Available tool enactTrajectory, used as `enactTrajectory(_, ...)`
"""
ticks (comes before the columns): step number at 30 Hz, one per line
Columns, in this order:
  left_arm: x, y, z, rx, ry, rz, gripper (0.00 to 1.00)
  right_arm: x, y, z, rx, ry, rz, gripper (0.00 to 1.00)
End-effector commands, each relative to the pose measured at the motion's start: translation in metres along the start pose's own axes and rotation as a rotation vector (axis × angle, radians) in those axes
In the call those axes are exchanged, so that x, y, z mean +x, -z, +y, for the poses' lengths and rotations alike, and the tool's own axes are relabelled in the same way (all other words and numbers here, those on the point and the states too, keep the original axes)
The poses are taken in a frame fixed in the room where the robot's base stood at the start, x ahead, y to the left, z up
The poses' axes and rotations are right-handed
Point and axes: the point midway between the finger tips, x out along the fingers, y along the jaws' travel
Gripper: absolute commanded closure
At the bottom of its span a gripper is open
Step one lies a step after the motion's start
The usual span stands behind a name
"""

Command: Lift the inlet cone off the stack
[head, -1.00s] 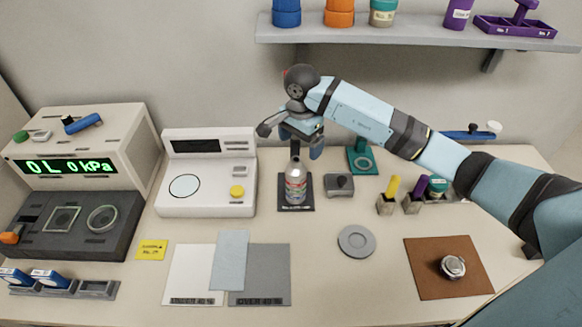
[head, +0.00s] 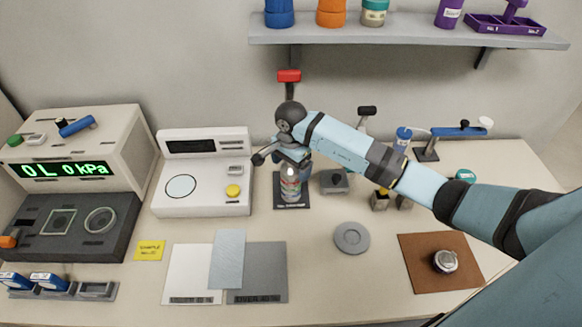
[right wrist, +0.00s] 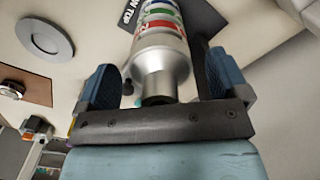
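The stack (head: 290,188) is a silver cylinder with coloured bands, standing upright on a dark base plate (head: 291,205). The inlet cone (right wrist: 160,70) is its silver, narrowing top end; in the head view my gripper largely hides it. My right gripper (head: 289,160) is over the top of the stack. In the right wrist view, its two blue-padded fingers (right wrist: 163,76) are open, one on each side of the cone. A gap shows between the left finger and the cone; contact on the right cannot be told. My left gripper is not in view.
A white instrument (head: 203,200) stands left of the stack, and a small grey block (head: 334,182) close on its right. A grey dish (head: 351,238) and a brown mat (head: 430,285) lie front right. A shelf (head: 400,32) hangs above. Bare table lies in front of the stack.

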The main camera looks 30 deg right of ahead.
Motion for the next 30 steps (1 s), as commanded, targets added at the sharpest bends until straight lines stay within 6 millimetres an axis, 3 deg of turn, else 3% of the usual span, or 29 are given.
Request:
enactTrajectory(1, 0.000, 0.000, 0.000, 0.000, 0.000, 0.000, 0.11, 0.000, 0.000, 0.000, 0.000, 0.000, 0.000, 0.18)
enactTrajectory(7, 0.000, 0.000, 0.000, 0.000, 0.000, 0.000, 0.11, 0.000, 0.000, 0.000, 0.000, 0.000, 0.000, 0.64)
enactTrajectory(8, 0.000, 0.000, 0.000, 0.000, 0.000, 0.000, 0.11, 0.000, 0.000, 0.000, 0.000, 0.000, 0.000, 0.66)
enactTrajectory(20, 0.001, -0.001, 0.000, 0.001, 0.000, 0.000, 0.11, -0.009, 0.001, -0.001, 0.001, 0.002, 0.000, 0.66)
enactTrajectory(25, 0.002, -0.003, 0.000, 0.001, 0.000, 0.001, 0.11, -0.033, 0.001, -0.001, -0.001, 0.004, 0.003, 0.66)
enactTrajectory(30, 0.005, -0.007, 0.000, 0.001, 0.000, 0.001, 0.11, -0.076, 0.002, -0.001, -0.001, 0.006, 0.004, 0.66)
